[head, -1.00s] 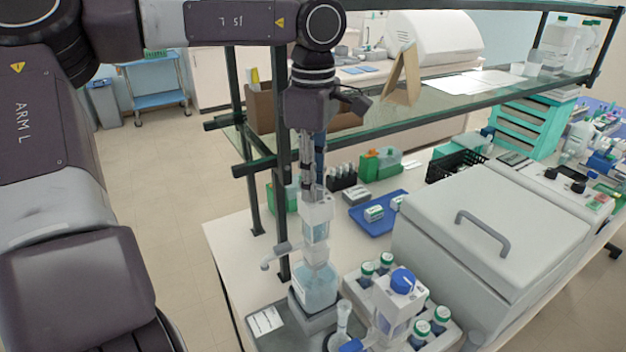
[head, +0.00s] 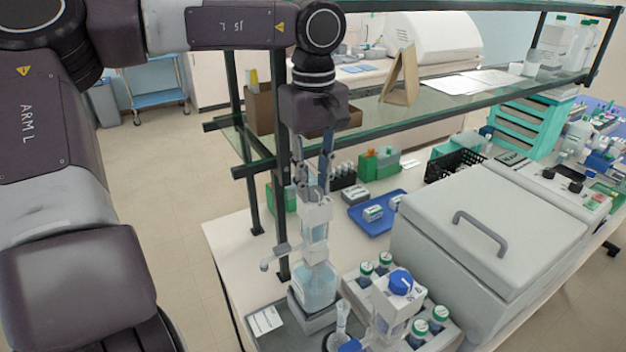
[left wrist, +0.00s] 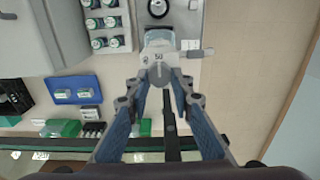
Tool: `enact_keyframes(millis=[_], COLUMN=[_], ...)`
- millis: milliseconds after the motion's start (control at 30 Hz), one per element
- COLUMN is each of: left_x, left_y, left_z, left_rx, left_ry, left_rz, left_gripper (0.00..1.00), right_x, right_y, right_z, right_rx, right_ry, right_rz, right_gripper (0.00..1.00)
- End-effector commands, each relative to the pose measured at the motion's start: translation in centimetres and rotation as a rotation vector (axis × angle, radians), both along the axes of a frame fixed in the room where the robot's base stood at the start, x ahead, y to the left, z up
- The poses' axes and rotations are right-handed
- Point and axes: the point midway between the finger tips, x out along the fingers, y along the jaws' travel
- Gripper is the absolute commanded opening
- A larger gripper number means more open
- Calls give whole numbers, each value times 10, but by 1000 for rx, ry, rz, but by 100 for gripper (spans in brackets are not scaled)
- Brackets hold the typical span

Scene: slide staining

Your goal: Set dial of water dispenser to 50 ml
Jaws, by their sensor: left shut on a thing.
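The water dispenser (head: 316,222) is a white and clear head with a side spout, on a clear bottle (head: 315,286) on a grey stand at the table's left part. My left gripper (head: 314,196) points down onto its top. In the left wrist view my gripper (left wrist: 160,80) is shut on the grey dial (left wrist: 160,73) of the dispenser. The fingers hide part of the dial. A "50" mark shows on the white top just beyond the dial, roughly in line with its middle. I cannot tell the exact pointer setting. My right gripper is out of view.
A second dispenser with a blue dial (head: 401,281) stands to the right among green-capped bottles. A grey lidded box (head: 490,230) is further right. A glass shelf (head: 430,95) and its dark posts stand close behind my left gripper. A blue tray (head: 378,222) lies behind.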

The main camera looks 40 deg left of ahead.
Motion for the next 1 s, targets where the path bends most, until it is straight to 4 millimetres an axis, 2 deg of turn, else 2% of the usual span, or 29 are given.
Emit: enact_keyframes(millis=[500, 533, 700, 1000], left_x=[0, 0, 0, 0], left_y=[0, 0, 0, 0], left_z=[0, 0, 0, 2], left_rx=[-1, -1, -1, 0], left_ry=[0, 0, 0, -1], left_rz=[-22, -22, -22, -21], left_gripper=[0, 22, 39, 39], right_x=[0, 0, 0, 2], right_y=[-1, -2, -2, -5], right_z=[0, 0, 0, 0], right_rx=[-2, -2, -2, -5], right_ry=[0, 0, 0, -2], right_rz=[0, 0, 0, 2], right_gripper=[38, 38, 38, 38])
